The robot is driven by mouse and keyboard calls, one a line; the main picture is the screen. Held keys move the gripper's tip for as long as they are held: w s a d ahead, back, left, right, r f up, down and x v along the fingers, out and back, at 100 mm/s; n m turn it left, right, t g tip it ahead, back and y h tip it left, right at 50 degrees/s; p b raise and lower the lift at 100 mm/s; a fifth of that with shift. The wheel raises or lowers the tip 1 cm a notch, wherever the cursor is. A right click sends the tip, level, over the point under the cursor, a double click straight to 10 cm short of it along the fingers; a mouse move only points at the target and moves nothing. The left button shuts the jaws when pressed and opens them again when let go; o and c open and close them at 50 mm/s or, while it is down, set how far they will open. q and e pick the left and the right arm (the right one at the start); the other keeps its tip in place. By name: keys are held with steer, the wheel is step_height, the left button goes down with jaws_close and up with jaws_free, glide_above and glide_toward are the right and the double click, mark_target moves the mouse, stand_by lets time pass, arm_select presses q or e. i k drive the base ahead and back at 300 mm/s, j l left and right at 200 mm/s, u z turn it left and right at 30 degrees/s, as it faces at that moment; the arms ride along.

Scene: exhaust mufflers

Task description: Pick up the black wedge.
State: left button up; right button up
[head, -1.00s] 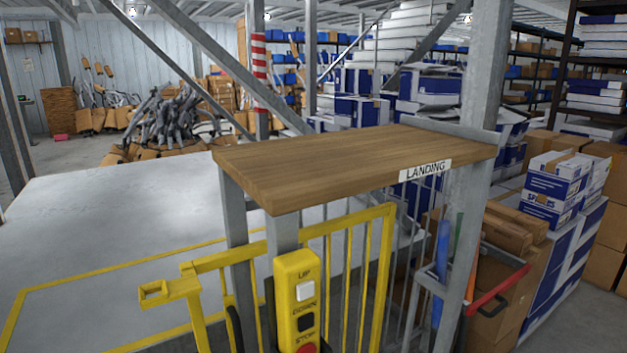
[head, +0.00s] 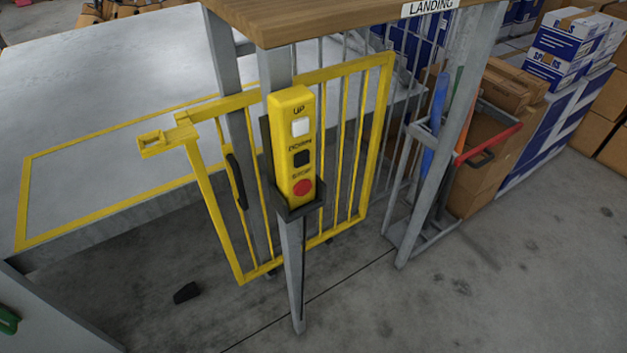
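A small black wedge (head: 186,292) lies on the grey concrete floor in the head view, left of the foot of the grey control post and in front of the raised platform. It lies apart from the yellow gate. Neither of my grippers shows in the head view.
A yellow gate (head: 375,150) and a yellow control box (head: 293,145) on a grey post stand right of the wedge. A grey platform (head: 100,120) is behind it. A rack with tool handles (head: 440,110) and stacked boxes are at right. Floor at lower right is clear.

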mark_target(190, 291)
steer(key=u, duration=1.3)
steer(key=z, duration=0.75)
steer(key=k+j+z, duration=0.65)
steer(key=k+j, duration=0.1)
steer(key=j, duration=0.1)
